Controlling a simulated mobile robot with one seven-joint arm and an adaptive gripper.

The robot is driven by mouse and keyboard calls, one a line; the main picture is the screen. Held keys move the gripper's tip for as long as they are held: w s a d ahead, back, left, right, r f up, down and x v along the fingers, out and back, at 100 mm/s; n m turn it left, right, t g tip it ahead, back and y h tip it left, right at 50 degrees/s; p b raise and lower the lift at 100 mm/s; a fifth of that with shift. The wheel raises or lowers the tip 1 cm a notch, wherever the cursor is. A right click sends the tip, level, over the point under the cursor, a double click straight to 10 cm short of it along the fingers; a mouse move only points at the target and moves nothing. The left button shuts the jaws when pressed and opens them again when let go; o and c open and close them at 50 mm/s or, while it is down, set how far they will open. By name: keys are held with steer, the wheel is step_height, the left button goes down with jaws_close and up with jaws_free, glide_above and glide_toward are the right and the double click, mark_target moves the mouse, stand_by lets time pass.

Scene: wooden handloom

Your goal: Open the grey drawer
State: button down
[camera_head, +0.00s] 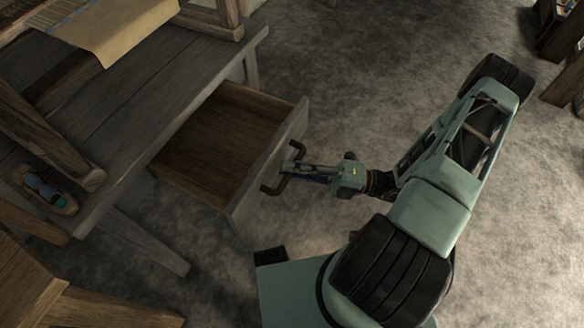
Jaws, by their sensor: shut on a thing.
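The grey drawer (250,188) is pulled out from under the grey wooden table, and its brown inside shows empty where I can see it. A dark bar handle (269,188) is on its front face. My gripper (290,168) reaches in from the right and is shut on the handle, near its middle. The fingertips are small in this view and partly merge with the handle.
The table (150,105) stands at the left, with wooden loom beams and a cloth (115,28) on it. A wooden shuttle (45,190) lies near its front left corner. A table leg (150,243) slants below the drawer. The floor right of the drawer is clear apart from my arm.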

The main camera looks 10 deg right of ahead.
steer(key=c, duration=1.9)
jaws_free()
steer(key=shift+c, duration=0.2)
steer(key=v, duration=1.2)
